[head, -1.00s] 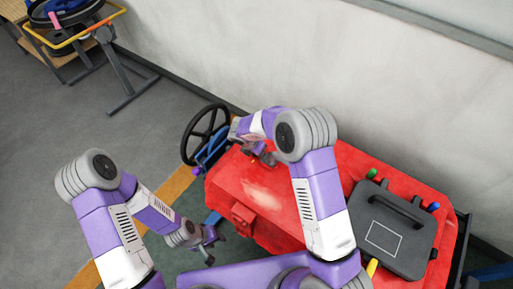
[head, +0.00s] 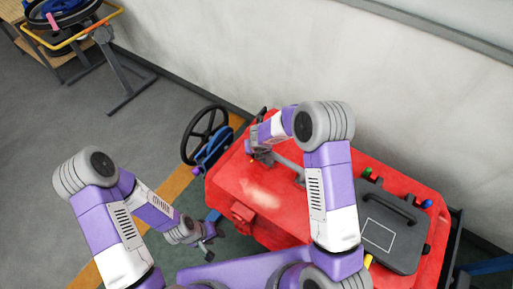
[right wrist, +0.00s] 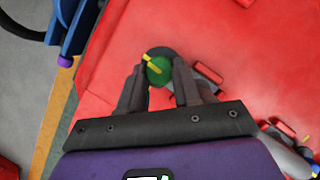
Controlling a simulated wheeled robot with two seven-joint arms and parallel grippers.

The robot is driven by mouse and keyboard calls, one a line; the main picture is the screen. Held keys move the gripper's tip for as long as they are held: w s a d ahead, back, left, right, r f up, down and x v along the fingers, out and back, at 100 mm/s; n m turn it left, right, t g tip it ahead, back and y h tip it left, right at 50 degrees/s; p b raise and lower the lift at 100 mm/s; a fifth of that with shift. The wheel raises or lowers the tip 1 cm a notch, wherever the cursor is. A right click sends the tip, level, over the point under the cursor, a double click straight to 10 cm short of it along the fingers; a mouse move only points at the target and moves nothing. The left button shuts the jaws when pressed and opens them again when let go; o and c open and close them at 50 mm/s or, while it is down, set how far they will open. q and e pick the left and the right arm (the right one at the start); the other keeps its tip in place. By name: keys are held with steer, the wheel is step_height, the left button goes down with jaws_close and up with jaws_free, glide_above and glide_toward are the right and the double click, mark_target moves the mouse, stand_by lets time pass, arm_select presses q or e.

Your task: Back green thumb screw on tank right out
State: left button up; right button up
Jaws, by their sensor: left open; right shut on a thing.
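A green thumb screw (right wrist: 158,71) with a yellow stripe shows in the right wrist view. My right gripper (right wrist: 160,78) is shut on it from either side, above the red tank top. A dark round shape shows behind its head; I cannot tell whether the screw is still seated. In the head view my right gripper (head: 260,153) is at the far left part of the red tank (head: 265,200), and the screw there is too small to make out. My left gripper (head: 208,250) is open and empty, low beside the tank's left front side.
A black handwheel (head: 204,134) on a blue mount stands left of the tank. A dark grey lidded panel (head: 390,235) with small coloured knobs sits on the tank's right part. A pale wall (head: 400,90) runs behind.

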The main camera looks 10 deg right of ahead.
steer(key=shift+s+f+n, duration=0.25)
steer(key=shift+n, duration=0.15)
steer(key=o, duration=1.1)
steer(key=shift+w, duration=0.15)
steer(key=shift+c, duration=0.2)
steer(key=shift+r, duration=0.1)
steer(key=shift+r, duration=0.15)
steer(key=p+v, duration=0.2)
steer(key=v, duration=0.5)
steer(key=shift+r, duration=0.1)
